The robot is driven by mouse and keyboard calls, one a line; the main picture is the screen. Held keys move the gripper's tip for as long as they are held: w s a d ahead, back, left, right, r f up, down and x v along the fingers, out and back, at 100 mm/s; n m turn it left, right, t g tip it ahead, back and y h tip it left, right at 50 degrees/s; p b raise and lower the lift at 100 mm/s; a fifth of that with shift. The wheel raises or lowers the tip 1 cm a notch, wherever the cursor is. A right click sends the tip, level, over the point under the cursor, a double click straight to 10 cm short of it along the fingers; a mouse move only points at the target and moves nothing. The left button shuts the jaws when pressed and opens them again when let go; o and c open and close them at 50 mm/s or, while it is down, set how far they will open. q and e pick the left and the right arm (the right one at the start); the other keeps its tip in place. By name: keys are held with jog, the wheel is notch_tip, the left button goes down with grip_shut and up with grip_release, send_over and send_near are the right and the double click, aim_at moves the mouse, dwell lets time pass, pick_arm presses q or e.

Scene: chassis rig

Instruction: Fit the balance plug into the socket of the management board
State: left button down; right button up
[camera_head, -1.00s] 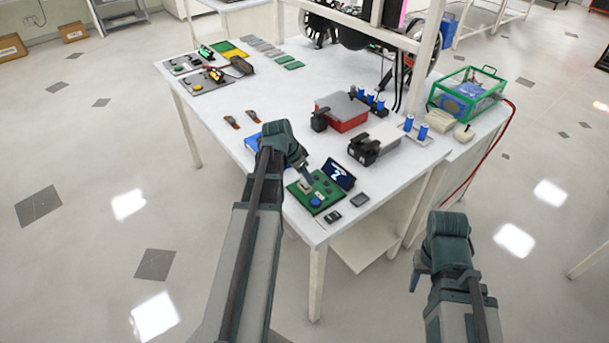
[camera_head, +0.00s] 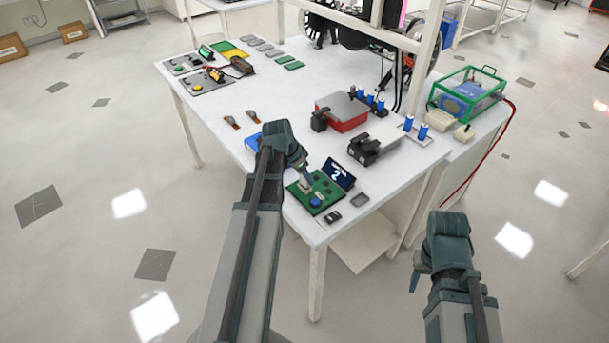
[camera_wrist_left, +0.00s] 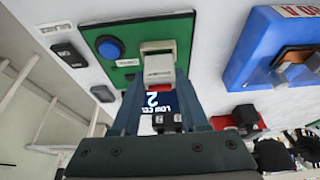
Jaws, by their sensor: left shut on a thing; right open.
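The management board is a green plate (camera_head: 328,190) near the table's front corner, with a round blue button. In the left wrist view the board (camera_wrist_left: 125,52) carries a pale socket (camera_wrist_left: 158,47). My left gripper (camera_head: 305,182) is over the board, shut on the balance plug. The plug (camera_wrist_left: 158,72), a white block with a red part, sits between the fingers in the left wrist view, in line with the socket and right up against it. I cannot tell how deep it sits. My right gripper (camera_head: 414,282) is open, off the table's front side, with its fingers partly hidden.
A dark display (camera_head: 339,174) showing a 2 stands behind the board; its text looks like "LOW CELL" in the wrist view. Small dark items (camera_head: 332,216) lie in front. A blue tray (camera_head: 252,142) is left; a red box (camera_head: 343,112) and battery pack (camera_head: 366,148) are behind.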

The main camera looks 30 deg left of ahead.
pick_arm(q)
jog(key=shift+f+b, duration=0.9)
jog(key=shift+f, duration=0.05)
jog(key=shift+c, duration=1.8)
grip_release()
jog(key=shift+r, duration=0.1)
jog(key=p+v, duration=1.2)
jog(key=v, duration=0.1)
jog(key=shift+s+r+p, duration=0.25)
jog(key=shift+p, duration=0.1)
